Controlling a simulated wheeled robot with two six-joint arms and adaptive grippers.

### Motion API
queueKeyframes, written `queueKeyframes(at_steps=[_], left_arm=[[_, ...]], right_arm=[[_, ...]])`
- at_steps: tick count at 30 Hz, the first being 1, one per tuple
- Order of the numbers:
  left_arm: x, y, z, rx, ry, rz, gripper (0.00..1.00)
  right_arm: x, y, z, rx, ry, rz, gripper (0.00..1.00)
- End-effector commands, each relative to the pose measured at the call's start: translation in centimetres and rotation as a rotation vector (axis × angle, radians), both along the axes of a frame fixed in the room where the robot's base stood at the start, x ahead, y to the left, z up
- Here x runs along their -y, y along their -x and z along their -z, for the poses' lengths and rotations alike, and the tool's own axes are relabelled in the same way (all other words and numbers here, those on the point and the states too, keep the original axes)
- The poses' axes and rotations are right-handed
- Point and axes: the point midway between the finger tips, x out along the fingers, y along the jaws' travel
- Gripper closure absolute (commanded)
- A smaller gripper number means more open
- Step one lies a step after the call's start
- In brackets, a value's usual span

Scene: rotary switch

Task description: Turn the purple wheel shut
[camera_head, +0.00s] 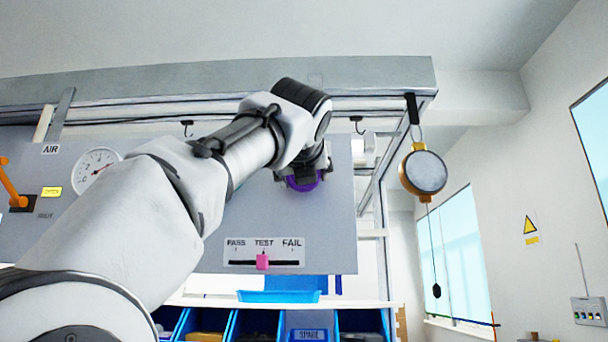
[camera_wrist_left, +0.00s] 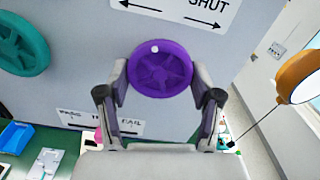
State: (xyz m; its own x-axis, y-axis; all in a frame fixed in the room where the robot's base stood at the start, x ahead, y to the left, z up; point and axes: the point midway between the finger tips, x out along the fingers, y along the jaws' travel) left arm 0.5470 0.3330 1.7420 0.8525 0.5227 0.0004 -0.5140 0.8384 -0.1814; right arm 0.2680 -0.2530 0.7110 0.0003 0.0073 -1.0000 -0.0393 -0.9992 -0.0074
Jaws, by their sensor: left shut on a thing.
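The purple wheel (camera_wrist_left: 160,68) is a round spoked handwheel on the grey panel, with a white dot near the top of its rim. In the head view, only a bit of the wheel (camera_head: 302,184) shows below my left gripper (camera_head: 303,172). In the left wrist view, the fingers of my left gripper (camera_wrist_left: 160,82) stand on both sides of the wheel and are shut on its rim. A label with arrows and the word SHUT (camera_wrist_left: 195,10) is above the wheel. My right gripper is not in view.
A teal wheel (camera_wrist_left: 22,45) is left of the purple one. A PASS/TEST/FAIL slider (camera_head: 263,261) with a pink knob sits below on the panel. A round yellow-rimmed gauge (camera_head: 424,172) hangs at the right. Blue bins (camera_head: 250,323) stand below the panel.

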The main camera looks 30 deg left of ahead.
Motion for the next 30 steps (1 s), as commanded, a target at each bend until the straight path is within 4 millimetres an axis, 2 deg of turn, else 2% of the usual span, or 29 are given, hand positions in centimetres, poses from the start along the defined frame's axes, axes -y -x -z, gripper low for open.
queueKeyframes(at_steps=[6, 15, 30], left_arm=[[-0.08, 0.19, -0.33, -0.086, -0.156, -0.001, 0.70], [-0.12, 0.20, -0.30, -0.172, -0.294, 0.000, 0.70], [-0.12, 0.18, -0.22, -0.202, -0.341, -0.001, 0.70]], right_arm=[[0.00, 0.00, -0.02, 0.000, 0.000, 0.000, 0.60], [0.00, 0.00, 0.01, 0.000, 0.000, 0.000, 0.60], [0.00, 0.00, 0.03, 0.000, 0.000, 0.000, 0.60]])
